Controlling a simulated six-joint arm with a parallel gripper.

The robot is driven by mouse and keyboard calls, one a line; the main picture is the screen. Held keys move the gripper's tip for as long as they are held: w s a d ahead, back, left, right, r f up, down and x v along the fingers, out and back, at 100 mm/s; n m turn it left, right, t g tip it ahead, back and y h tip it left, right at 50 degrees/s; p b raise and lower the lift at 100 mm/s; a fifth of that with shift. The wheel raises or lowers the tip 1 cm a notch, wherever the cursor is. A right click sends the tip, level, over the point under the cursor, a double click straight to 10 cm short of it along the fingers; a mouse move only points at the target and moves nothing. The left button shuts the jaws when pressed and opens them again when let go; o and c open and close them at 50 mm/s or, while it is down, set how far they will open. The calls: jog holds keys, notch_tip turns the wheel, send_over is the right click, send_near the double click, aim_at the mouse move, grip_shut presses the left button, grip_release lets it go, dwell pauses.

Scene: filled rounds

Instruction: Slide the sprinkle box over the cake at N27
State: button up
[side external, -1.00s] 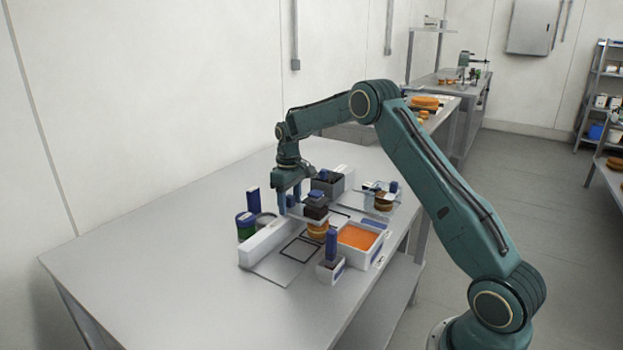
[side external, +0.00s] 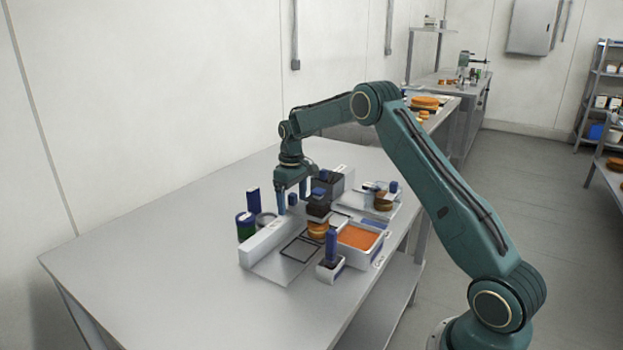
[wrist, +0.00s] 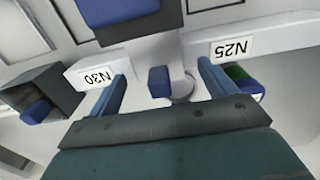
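A dark box with a blue top (side external: 318,208) stands over an orange round cake (side external: 317,230) in the side view. I take it for the sprinkle box, but cannot be sure. Its likely blue top (wrist: 112,12) shows at the wrist view's upper edge. My gripper (wrist: 160,88) is open, its fingers wide apart on either side of a small blue block (wrist: 160,82), apparently without touching it. In the side view my gripper (side external: 294,203) is just left of the dark box, by the long white wall. Labels N30 (wrist: 97,77) and N25 (wrist: 231,48) are readable; no N27 label is.
A white tray of orange filling (side external: 359,238) and a small blue-handled holder (side external: 331,262) stand at the right front. A grey box (side external: 327,183) is behind, and a green-and-blue jar (side external: 246,228) stands left of the wall (side external: 268,243). The left table area is clear.

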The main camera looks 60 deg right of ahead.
jog(key=shift+r, duration=0.1)
dwell(0.5)
jog(key=shift+r, duration=3.4)
jog(key=shift+s+a+r, duration=0.15)
jog(key=shift+a+r, duration=0.15)
jog(key=shift+r, duration=0.15)
jog(key=s+a+r+t, duration=0.3)
jog(key=s+a+r, duration=1.2)
jog(key=s, duration=0.1)
jog(key=s+a+f+t, duration=0.1)
jog(key=s+a+f, duration=0.1)
jog(key=s, duration=0.8)
jog(key=s+a+f+t, duration=0.1)
jog(key=s+a, duration=0.4)
jog(key=s, duration=0.5)
jog(key=shift+f+t, duration=0.3)
jog(key=shift+f, duration=0.35)
